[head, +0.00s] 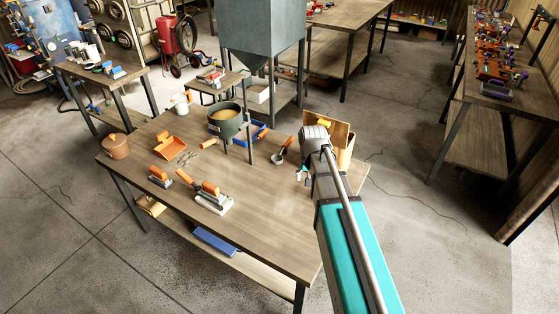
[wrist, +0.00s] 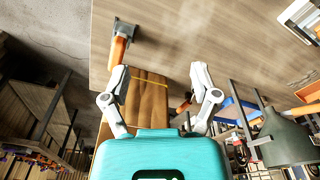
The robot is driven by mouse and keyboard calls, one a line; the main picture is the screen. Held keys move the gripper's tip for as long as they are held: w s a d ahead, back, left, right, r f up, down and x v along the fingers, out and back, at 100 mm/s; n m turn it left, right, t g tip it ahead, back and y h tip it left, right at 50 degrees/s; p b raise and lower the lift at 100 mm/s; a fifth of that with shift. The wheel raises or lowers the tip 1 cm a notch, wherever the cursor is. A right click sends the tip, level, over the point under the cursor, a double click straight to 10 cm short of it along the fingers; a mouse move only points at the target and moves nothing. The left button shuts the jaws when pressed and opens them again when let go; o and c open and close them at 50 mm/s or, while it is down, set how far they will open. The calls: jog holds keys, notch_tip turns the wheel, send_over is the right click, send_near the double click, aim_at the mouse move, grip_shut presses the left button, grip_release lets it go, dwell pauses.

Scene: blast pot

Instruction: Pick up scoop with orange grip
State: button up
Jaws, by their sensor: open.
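A small scoop with an orange grip (head: 280,153) lies on the wooden table (head: 270,215) in the head view, its grey cup toward the lower left. My gripper (head: 303,173) is over the table just right of the scoop, partly hidden by my arm. In the wrist view my gripper (wrist: 160,70) is open, its fingers wide apart with nothing held. An orange-brown handle (wrist: 185,106) shows beside the right finger, perhaps the scoop's grip; its cup is not clear there. A tool with an orange grip (wrist: 118,50) and dark head lies near the left finger.
A wooden box (head: 341,137) stands at the table's right edge beside my arm. A pot on legs (head: 225,124) stands behind the scoop. The front middle of the table is clear.

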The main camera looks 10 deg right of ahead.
jog(key=w+f+m+t+b, duration=0.1)
jog(key=w+f+m+b, duration=0.1)
jog(key=w, duration=1.2)
jog(key=w+a+f+m+t+b, duration=0.1)
jog(key=w+f+b, duration=0.4)
jog(key=w, duration=0.9)
jog(key=w+f+m+t+b, duration=0.1)
jog(key=w+f+m+b, duration=0.1)
jog(key=w, duration=1.1)
jog(key=shift+w+a+f+m+t+h+b, duration=0.4)
jog(key=shift+f+b, duration=0.35)
jog(key=shift+b, duration=0.25)
jog(key=shift+f, duration=0.1)
jog(key=b, duration=0.6)
send_over(289, 142)
jog(key=s+a, duration=0.1)
jog(key=s, duration=0.1)
notch_tip(289, 142, down, 6)
jog(key=shift+s+a+f, duration=0.1)
jog(key=shift+b+x, duration=0.85)
jog(key=shift+b, duration=0.05)
jog(key=b+x, duration=0.3)
jog(key=shift+d+f, duration=0.1)
jog(key=shift+d, duration=0.2)
jog(key=shift+b+x, duration=0.8)
jog(key=shift+x, duration=0.2)
jog(key=shift+a, duration=0.1)
jog(key=shift+c, duration=0.3)
grip_shut()
